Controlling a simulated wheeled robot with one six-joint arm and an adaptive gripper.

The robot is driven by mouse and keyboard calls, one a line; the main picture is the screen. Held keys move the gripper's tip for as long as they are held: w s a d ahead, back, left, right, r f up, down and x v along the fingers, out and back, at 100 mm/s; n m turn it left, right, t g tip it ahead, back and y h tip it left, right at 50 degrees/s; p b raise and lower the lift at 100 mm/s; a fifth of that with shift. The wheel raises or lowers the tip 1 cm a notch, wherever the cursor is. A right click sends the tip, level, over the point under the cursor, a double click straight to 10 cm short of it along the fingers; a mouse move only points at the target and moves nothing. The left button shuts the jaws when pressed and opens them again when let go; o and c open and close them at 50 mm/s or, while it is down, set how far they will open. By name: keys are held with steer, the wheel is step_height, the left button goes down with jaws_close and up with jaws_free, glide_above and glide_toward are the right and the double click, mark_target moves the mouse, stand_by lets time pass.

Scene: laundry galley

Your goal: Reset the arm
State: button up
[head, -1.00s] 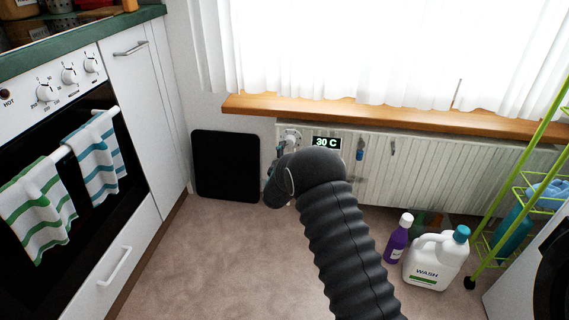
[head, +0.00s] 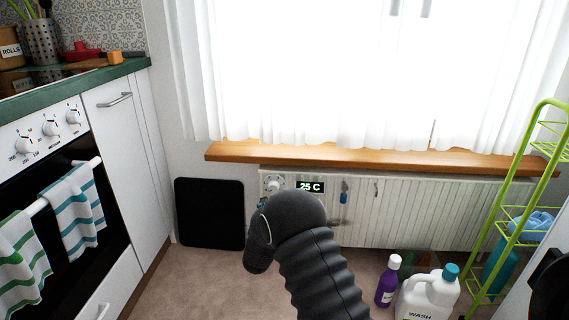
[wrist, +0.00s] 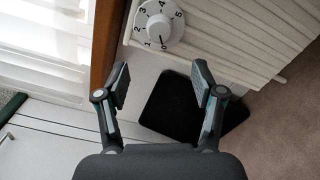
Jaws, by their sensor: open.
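My gripper (wrist: 161,84) is open and empty in the wrist view, with its two fingers spread apart. A white numbered radiator knob (wrist: 158,25) lies beyond the fingertips, apart from them. In the head view the knob (head: 272,184) sits at the radiator's left end, beside a display (head: 310,187) reading 25 C. My dark ribbed arm (head: 318,270) rises from the bottom and bends left in front of the radiator. It hides most of my gripper in the head view.
The white radiator (head: 420,215) stands under a wooden sill (head: 370,158). A black panel (head: 209,213) leans on the wall at left. A purple bottle (head: 386,286), a white wash jug (head: 425,297) and a green rack (head: 504,212) stand at right. Oven and cabinets line the left.

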steer(key=s+a+f+m+g+y, duration=0.1)
steer(key=s+f+m+g, duration=0.15)
steer(key=f, duration=0.35)
steer(key=s+a+f+m+g+y, duration=0.2)
steer(key=f+m+g, duration=0.1)
steer(key=f, duration=0.2)
steer(key=s+d+m+g, duration=0.1)
steer(key=s+m+g, duration=0.4)
steer(key=s, duration=0.4)
steer(key=s+d+r+m+g+h+p, duration=0.1)
steer(key=s+d+r+m, duration=0.5)
steer(key=s+d+r, duration=0.8)
steer(key=s+d+r+m+g+h+p, duration=0.1)
steer(key=s+d+r+m, duration=0.5)
steer(key=s+d+r, duration=0.9)
steer(key=s+r+p, duration=0.1)
steer(key=s+r, duration=0.6)
steer(key=shift+p, duration=0.35)
